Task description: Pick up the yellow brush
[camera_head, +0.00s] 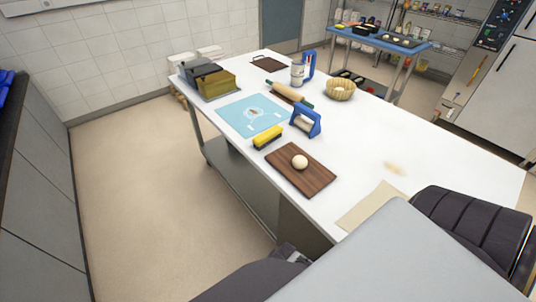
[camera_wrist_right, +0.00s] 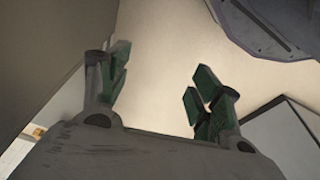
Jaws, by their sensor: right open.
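The yellow brush (camera_head: 267,137) has a yellow top and a dark lower part. It lies on the white table (camera_head: 375,150) in the head view, by the lower corner of the light blue mat (camera_head: 232,116) and left of a blue-handled tool (camera_head: 305,121). My right gripper (camera_wrist_right: 158,85) shows in the right wrist view with its green-padded fingers spread wide and nothing between them. It is away from the brush, which does not show in that view. Neither gripper shows in the head view; only dark and grey parts of my own body show at its bottom.
A wooden board (camera_head: 315,180) with a pale dough ball (camera_head: 299,162) lies just in front of the brush. A rolling pin (camera_head: 290,95), a basket (camera_head: 340,89) and a brown box (camera_head: 217,82) stand farther back. Beige cloth (camera_head: 372,206) lies near the front edge. Open floor (camera_head: 150,200) is at left.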

